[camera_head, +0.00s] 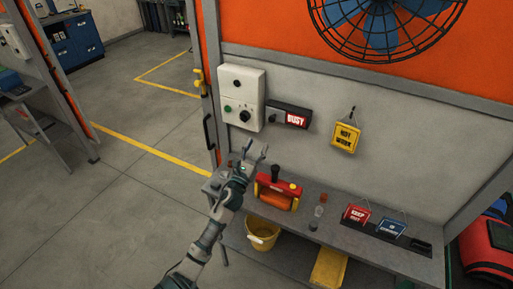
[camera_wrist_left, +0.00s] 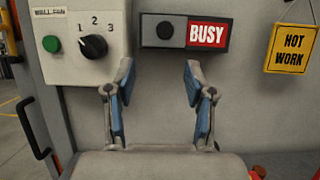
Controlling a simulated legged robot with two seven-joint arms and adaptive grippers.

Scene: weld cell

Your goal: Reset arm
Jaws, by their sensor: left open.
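My left gripper (camera_head: 255,152) is raised over the left end of the shelf in the head view. Its two blue-padded fingers (camera_wrist_left: 160,100) stand apart with nothing between them in the left wrist view. Ahead of it on the wall is a white control box (camera_head: 240,98) with a green button (camera_wrist_left: 51,44) and a black rotary knob (camera_wrist_left: 93,46) marked 1, 2, 3. To the right of the box is a dark unit with a lit red BUSY sign (camera_wrist_left: 207,34) and a round black knob (camera_wrist_left: 165,31). The fingertips appear just below this unit. My right gripper is not in view.
A yellow HOT WORK sign (camera_head: 346,137) hangs on the wall. The shelf (camera_head: 335,223) bears a red-and-orange case (camera_head: 277,192), a red sign (camera_head: 357,213) and a blue sign (camera_head: 391,227). A yellow bucket (camera_head: 263,234) is below. Open floor (camera_head: 100,195) lies left.

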